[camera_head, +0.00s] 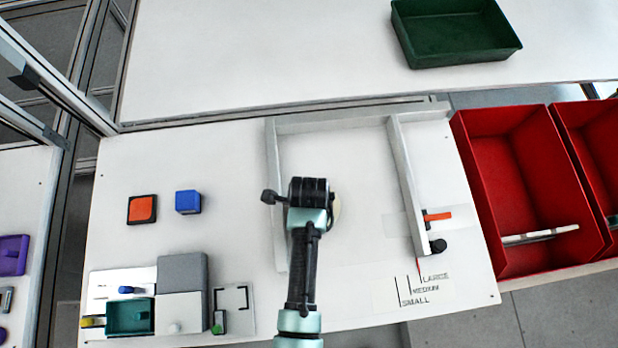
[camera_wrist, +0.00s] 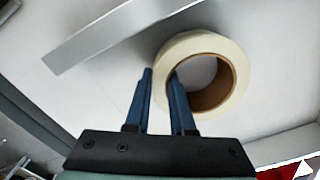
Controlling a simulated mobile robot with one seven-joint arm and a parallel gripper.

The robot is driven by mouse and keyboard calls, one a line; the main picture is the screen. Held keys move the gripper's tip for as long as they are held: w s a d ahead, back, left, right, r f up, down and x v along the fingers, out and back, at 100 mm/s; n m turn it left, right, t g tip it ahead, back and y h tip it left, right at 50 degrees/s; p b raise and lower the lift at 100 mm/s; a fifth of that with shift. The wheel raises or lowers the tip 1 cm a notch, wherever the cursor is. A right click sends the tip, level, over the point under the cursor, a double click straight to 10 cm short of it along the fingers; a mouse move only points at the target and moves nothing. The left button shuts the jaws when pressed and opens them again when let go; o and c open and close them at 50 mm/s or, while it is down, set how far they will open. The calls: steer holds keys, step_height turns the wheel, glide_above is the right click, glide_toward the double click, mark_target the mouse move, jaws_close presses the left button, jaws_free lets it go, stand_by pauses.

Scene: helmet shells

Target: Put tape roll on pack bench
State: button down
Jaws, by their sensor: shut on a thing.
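The tape roll (camera_wrist: 228,52) is a cream ring with a brown core, in the wrist view. My gripper (camera_wrist: 160,76) is shut on its wall, one blue finger outside the ring and the other in the hole. In the head view my gripper (camera_head: 310,192) is over the white bench (camera_head: 235,150), inside a grey three-sided frame. Only a pale edge of the tape roll (camera_head: 337,207) shows there, right of my gripper; the rest is hidden. I cannot tell whether the roll touches the bench. Which surface is the pack bench is not marked.
The grey frame (camera_head: 405,180) stands around my gripper at left, back and right. Red bins (camera_head: 480,190) stand at right. A second white table (camera_head: 250,60) at the back holds a green tray (camera_head: 455,50). Orange (camera_head: 142,209) and blue (camera_head: 188,201) blocks lie at left.

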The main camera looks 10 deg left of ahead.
steer(key=c, duration=0.8)
jaws_free()
steer(key=shift+o, duration=0.2)
steer(key=shift+r, duration=0.1)
